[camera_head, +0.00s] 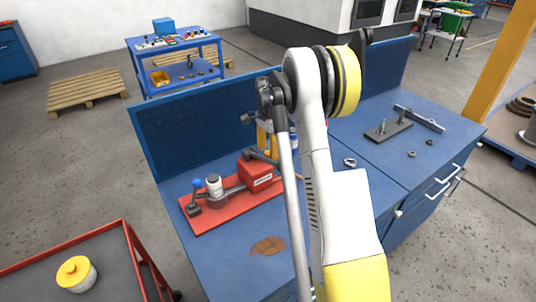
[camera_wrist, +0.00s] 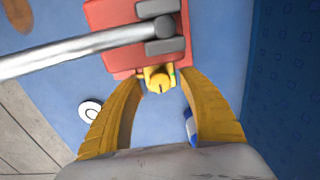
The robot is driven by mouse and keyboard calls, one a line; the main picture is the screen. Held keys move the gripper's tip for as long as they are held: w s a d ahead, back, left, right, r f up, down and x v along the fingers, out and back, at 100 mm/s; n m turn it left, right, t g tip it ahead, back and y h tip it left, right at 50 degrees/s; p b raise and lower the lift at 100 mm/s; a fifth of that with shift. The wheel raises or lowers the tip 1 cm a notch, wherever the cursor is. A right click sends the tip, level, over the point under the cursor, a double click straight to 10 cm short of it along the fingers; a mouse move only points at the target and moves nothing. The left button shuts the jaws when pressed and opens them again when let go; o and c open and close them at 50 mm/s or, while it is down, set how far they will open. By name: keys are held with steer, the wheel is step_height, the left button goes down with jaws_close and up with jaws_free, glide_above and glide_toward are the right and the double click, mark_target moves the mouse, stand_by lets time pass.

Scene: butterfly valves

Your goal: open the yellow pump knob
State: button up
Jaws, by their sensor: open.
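The yellow knob (camera_wrist: 158,79) shows in the wrist view, beside the edge of a red body. My gripper (camera_wrist: 154,74) is open, with one yellow finger on each side of the knob. I cannot tell whether either finger touches it. In the head view my gripper (camera_head: 265,135) is over the back of the bench, partly hidden by my arm. The knob cannot be made out there. The red pump (camera_head: 256,176) sits on a red base (camera_head: 235,215) on the blue bench, with a blue-topped part at its left end.
A blue back panel (camera_head: 195,130) stands behind the bench (camera_head: 225,265). A white ring (camera_head: 350,162) lies right of my arm and metal parts (camera_head: 387,130) farther right. A red-framed cart (camera_head: 120,265) with a yellow-lidded can (camera_head: 77,274) stands at the lower left.

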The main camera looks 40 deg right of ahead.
steer(key=shift+f, duration=0.35)
jaws_close()
steer(key=shift+n, duration=0.7)
jaws_free()
